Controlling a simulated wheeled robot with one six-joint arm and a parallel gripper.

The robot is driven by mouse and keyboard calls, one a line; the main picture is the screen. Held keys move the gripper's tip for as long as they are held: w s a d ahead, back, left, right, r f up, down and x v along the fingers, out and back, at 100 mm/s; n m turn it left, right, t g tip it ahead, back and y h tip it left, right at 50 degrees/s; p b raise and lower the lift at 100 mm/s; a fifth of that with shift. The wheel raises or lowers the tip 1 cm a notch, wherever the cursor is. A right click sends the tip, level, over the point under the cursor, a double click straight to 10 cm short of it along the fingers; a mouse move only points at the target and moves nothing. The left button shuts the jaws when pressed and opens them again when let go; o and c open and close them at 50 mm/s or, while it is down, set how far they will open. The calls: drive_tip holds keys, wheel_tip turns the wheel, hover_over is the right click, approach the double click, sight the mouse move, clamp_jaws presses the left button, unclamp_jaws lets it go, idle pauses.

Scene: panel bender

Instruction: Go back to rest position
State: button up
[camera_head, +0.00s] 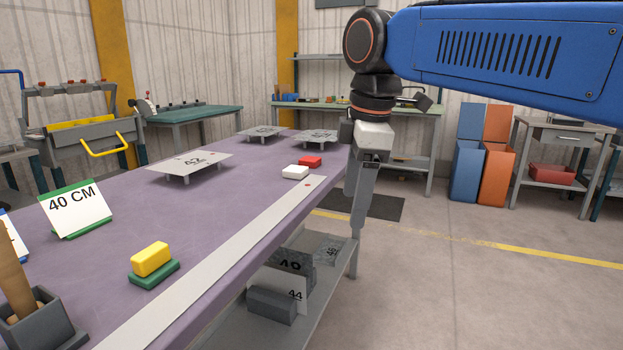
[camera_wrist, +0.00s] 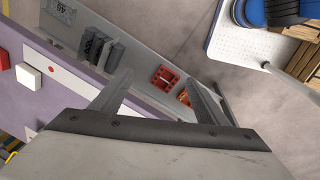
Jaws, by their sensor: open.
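My gripper (camera_head: 355,212) hangs below the blue arm, pointing down beside the right edge of the purple-topped table (camera_head: 215,215). In the wrist view my gripper (camera_wrist: 158,84) has its two fingers spread with nothing between them. Both fingertips stand out over the lower shelf (camera_wrist: 140,85), clear of the table top. The arm stretches in from the right of the head view, its blue link high above the floor.
On the table are a white block (camera_head: 295,172), a red block (camera_head: 310,161), a yellow block (camera_head: 151,259) on a green one (camera_head: 154,275), and a plate marked 42 (camera_head: 190,163). The shelf below holds numbered plates (camera_head: 292,285). The floor at right (camera_head: 480,285) is clear.

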drive_tip(key=s+d+f+m+t, duration=0.1)
drive_tip(key=s+d+f+m, duration=0.4)
drive_tip(key=d+f+m, duration=0.1)
drive_tip(key=s+d+f+m+t, duration=0.1)
drive_tip(key=s+d+f+m, duration=0.4)
drive_tip(key=d+f, duration=0.3)
drive_tip(key=s+d+f+m+t+h, duration=0.1)
drive_tip(key=s+d+f+m, duration=0.3)
drive_tip(key=d+f+m, duration=0.3)
wheel_tip(320, 180, down, 4)
drive_tip(key=shift+s+d+f, duration=0.25)
drive_tip(key=shift+s, duration=0.15)
drive_tip(key=shift+c, duration=0.3)
